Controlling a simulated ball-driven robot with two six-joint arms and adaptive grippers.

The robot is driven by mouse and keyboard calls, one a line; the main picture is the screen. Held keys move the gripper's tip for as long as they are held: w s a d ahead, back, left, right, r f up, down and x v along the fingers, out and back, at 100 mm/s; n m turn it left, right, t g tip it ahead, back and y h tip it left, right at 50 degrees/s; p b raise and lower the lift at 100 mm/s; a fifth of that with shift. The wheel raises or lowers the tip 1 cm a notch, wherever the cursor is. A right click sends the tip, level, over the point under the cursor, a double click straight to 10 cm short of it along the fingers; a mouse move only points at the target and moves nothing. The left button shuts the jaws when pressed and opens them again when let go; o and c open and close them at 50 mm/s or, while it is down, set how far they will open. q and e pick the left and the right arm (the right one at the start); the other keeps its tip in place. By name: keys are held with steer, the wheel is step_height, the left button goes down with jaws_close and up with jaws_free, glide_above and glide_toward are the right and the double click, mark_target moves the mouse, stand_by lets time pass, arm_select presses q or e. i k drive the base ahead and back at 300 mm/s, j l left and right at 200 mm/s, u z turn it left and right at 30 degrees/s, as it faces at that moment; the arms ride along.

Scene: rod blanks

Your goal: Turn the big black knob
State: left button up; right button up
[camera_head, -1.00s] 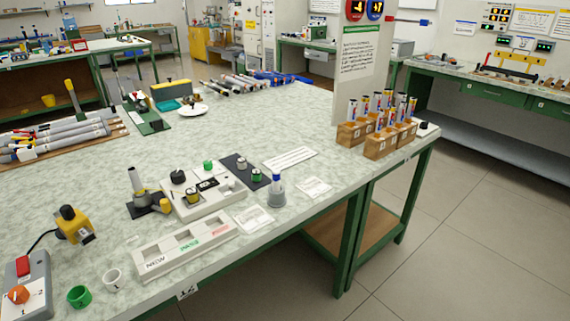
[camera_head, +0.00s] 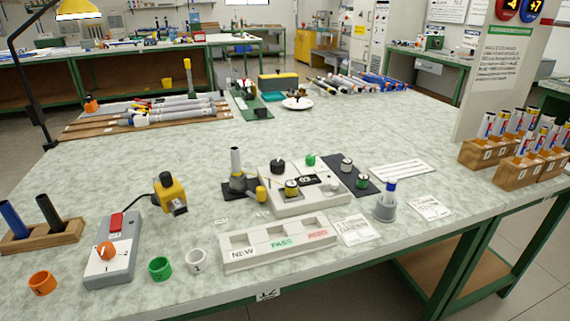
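The big black knob (camera_head: 278,167) sits on the back left part of a pale control box (camera_head: 295,207) in the middle of the near table. The box also carries a green knob (camera_head: 310,160), a yellow-and-black part (camera_head: 291,187) and a small dark display (camera_head: 309,180). Nothing covers the black knob. Neither of my grippers shows in the head view.
A grey stand (camera_head: 237,178), a NEW/PASS/REGS-like labelled tray (camera_head: 280,243), a grey switch box (camera_head: 112,252) and a yellow device (camera_head: 170,192) surround the box. Wooden blocks of tubes (camera_head: 490,153) stand right.

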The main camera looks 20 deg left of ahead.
mark_target(277, 166)
steer(key=i+j+u, duration=0.45)
steer(key=i+l, duration=0.1)
steer(key=l, duration=1.35)
steer(key=k+z, duration=0.05)
